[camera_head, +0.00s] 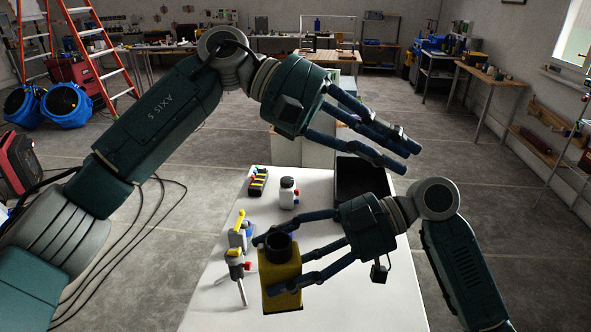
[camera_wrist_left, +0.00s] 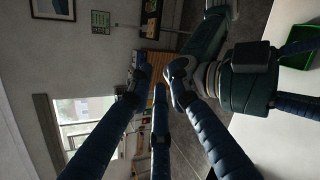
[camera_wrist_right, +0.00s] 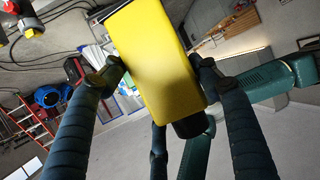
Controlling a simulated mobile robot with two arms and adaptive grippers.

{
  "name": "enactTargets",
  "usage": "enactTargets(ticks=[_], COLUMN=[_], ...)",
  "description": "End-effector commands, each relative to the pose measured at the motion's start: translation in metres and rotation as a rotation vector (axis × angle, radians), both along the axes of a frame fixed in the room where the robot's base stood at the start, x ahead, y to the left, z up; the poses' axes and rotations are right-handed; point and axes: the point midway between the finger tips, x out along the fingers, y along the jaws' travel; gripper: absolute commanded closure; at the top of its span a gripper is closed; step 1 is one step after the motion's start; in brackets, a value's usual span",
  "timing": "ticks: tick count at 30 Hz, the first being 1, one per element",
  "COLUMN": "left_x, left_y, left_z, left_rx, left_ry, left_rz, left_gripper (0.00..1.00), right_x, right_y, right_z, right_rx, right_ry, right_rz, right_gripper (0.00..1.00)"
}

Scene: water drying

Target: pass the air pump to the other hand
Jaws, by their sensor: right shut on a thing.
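The air pump looks like a yellow block (camera_head: 280,284) with a round black outlet on top. My right gripper (camera_head: 268,266) is shut on it and holds it over the near part of the white table. In the right wrist view the yellow pump (camera_wrist_right: 155,62) lies between the fingers, its black outlet pointing down. My left gripper (camera_head: 404,158) is open and empty, above and to the right of the pump and apart from it. In the left wrist view its spread fingers (camera_wrist_left: 150,95) have nothing between them, and part of my right arm shows at the right.
The white table (camera_head: 215,300) bears a white bottle (camera_head: 288,193), a yellow and black item (camera_head: 258,181) and tool-like items (camera_head: 238,238) at its left side. A black bin (camera_head: 352,178) stands at its far right. An orange ladder (camera_head: 105,60) is far off on the left.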

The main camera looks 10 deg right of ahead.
Motion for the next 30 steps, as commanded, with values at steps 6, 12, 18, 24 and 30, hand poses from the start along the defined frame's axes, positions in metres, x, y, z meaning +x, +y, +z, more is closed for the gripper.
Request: enactTargets(ticks=[6, 12, 18, 24, 30], left_x=[-0.031, -0.028, -0.024, -0.024, -0.024], left_y=[0.044, 0.102, 0.135, 0.139, 0.139], left_z=[-0.025, -0.023, -0.013, -0.027, -0.064], left_rx=[0.390, 0.703, 0.859, 0.880, 0.879], left_ry=[-0.464, -0.703, -0.782, -0.790, -0.787], left_rz=[-0.261, -0.426, -0.494, -0.505, -0.505], left_gripper=[0.82, 0.82, 0.82, 0.82, 0.82], right_x=[0.000, 0.000, 0.000, 0.000, 0.000], right_y=[0.000, 0.000, 0.000, 0.000, 0.000], right_z=[0.000, 0.000, 0.000, 0.000, 0.001], right_rx=[0.001, 0.001, 0.001, 0.001, 0.001], right_ry=[0.000, 0.000, 0.000, 0.000, 0.000], right_rz=[0.000, 0.000, 0.000, 0.000, 0.000], right_gripper=[0.69, 0.69, 0.69, 0.69, 0.69])
